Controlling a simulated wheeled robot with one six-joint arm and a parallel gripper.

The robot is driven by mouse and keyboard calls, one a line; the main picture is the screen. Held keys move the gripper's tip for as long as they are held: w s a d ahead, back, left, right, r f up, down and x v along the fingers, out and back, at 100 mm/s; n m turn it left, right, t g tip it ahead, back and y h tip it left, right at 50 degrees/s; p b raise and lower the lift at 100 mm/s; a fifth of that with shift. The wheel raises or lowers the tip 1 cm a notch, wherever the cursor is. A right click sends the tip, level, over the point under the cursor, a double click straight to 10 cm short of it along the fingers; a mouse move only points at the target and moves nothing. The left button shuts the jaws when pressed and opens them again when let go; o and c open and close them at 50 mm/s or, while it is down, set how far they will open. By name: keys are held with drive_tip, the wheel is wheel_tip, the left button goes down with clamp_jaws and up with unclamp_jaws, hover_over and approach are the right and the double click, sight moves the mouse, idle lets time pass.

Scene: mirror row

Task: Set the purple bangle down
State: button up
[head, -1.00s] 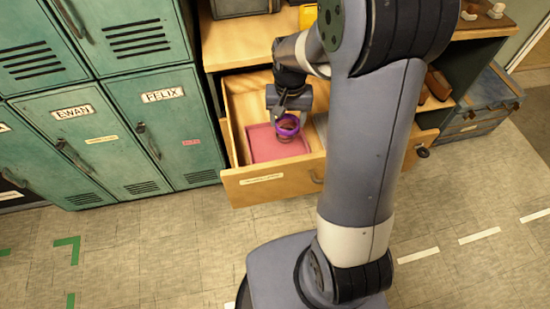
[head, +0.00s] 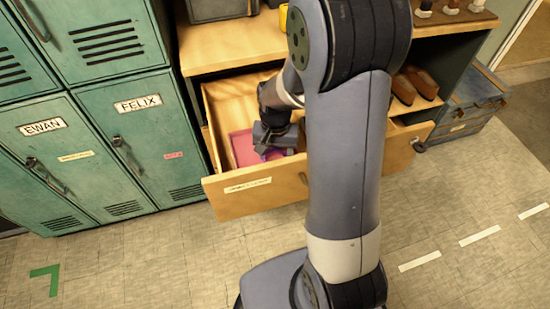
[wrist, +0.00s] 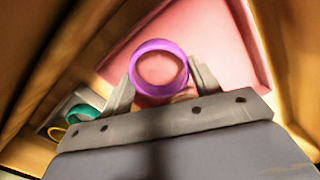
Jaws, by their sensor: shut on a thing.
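The purple bangle (wrist: 160,43) is a smooth ring held between the two fingers of my gripper (wrist: 163,78) in the wrist view. My gripper is shut on it. A flat pink tray or mat (wrist: 232,45) lies behind the bangle, inside the open wooden drawer (head: 240,203). In the head view my gripper (head: 266,148) is down inside the drawer, over the pink mat (head: 240,146). Only a little purple shows there, and my arm hides the drawer's right part. I cannot tell whether the bangle touches the mat.
A teal ring (wrist: 82,111) and a yellow ring (wrist: 57,132) lie at the left in the wrist view. Drawer walls rise around my gripper. Green lockers (head: 90,150) stand left of the drawer. Brown shoes (head: 415,84) sit on a shelf at right.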

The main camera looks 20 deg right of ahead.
drive_tip(key=shift+f, duration=1.35)
drive_tip(key=shift+f+b, duration=0.15)
drive_tip(key=shift+b, duration=0.15)
drive_tip(key=o, duration=1)
drive_tip(key=shift+o, duration=0.2)
wheel_tip(320, 180, up, 12)
drive_tip(key=p, duration=0.2)
drive_tip(key=shift+r, duration=0.2)
